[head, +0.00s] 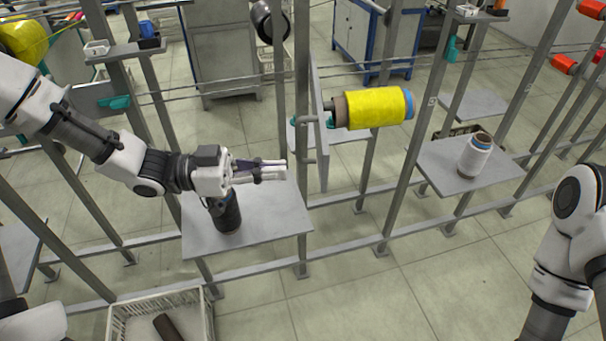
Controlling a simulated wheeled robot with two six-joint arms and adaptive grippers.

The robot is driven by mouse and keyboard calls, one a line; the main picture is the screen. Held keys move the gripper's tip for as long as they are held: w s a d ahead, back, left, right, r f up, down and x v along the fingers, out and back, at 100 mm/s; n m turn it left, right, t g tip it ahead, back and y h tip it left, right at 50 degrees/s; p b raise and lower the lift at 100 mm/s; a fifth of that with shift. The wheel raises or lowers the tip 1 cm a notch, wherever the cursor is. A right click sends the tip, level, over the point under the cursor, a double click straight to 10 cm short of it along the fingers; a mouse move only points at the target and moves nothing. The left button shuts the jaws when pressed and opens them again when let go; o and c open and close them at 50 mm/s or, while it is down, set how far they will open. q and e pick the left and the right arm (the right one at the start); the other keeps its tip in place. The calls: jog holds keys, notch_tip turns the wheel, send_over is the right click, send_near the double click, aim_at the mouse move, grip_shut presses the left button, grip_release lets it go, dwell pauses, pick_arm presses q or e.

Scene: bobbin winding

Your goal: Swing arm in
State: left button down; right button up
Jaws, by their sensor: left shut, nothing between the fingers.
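My left gripper (283,170) is shut and empty. It points right above the left grey shelf, beside the metal post. A yellow bobbin (370,108) with a blue end lies sideways on a holder to the right of that post. A teal part (331,120) of the holder, perhaps the swing arm, shows at the bobbin's left end; I cannot tell its full shape. The gripper is left of and below the bobbin, apart from it. My right arm shows at the right edge, but its gripper is out of view.
A dark bobbin (227,213) stands on the left shelf (275,226), just below my left gripper. A white bobbin (475,156) stands on the right shelf (440,172). A white crate (206,318) holding a brown tube sits at the bottom left. Upright posts and rails frame the space.

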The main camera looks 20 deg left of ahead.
aim_at(321, 170)
pick_arm(q)
jog(key=x, duration=0.4)
jog(key=shift+s+d+r, duration=0.1)
jog(key=shift+s+d, duration=0.1)
jog(key=shift+w+d, duration=0.35)
jog(key=shift+d, duration=0.25)
